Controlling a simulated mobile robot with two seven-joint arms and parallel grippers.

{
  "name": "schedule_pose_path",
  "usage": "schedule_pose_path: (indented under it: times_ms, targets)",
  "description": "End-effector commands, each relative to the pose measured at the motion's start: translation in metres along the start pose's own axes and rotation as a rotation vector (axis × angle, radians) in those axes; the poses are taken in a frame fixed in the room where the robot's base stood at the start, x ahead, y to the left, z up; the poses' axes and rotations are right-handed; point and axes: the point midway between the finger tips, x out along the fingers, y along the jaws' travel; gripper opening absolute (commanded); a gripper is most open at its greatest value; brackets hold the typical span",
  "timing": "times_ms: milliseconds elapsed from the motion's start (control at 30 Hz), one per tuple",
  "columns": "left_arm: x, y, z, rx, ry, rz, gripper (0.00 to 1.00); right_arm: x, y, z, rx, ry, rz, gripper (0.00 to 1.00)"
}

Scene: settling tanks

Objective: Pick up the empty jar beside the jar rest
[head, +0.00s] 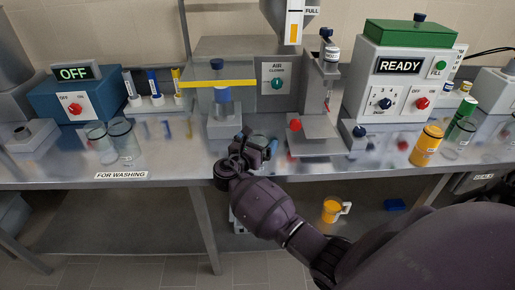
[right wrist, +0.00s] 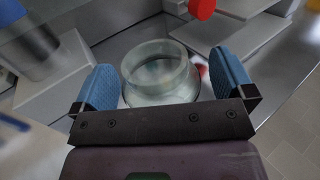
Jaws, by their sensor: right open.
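The empty jar (right wrist: 160,88) is clear greenish glass with a round open mouth. In the right wrist view it stands between the two blue finger pads of my right gripper (right wrist: 166,88), with a gap at each side. In the head view my right gripper (head: 256,150) is at the bench's front edge and mostly hides the jar. The gripper is open and holds nothing. A grey metal stand (head: 318,146), possibly the jar rest, is just right of the gripper. My left gripper is not in view.
A grey block (head: 226,128) with a blue-banded container (head: 222,97) stands left of the gripper. A red knob (head: 295,125) sits close on the right. Clear glasses (head: 123,138) stand by the "FOR WASHING" label (head: 122,175).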

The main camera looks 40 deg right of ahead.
Motion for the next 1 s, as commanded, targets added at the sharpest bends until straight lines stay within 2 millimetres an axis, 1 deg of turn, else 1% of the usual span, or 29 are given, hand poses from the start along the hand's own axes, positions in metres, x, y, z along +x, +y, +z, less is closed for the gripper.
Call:
schedule_pose_path:
  times_ms: [33,67,400,633,767,867,967,1000]
  targets:
    - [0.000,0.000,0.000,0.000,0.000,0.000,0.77,0.000,0.000,0.000,0.000,0.000,0.000,1.00]
    - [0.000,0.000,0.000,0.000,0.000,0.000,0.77,0.000,0.000,0.000,0.000,0.000,0.000,0.95]
    - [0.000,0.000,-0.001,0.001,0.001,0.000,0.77,0.000,0.000,0.000,0.000,0.000,0.000,0.43]
    - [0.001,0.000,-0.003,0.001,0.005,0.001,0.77,0.000,0.000,0.001,0.001,-0.001,0.000,0.43]
    - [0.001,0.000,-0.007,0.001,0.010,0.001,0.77,0.000,0.000,0.008,0.003,-0.002,0.000,0.43]
    - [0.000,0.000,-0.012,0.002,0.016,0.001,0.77,0.000,0.000,0.022,0.005,-0.003,0.000,0.43]
    - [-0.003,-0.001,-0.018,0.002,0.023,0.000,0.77,0.000,0.000,0.042,0.008,-0.004,0.000,0.43]
    - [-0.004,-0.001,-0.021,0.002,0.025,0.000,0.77,0.000,0.000,0.052,0.008,-0.004,0.000,0.43]
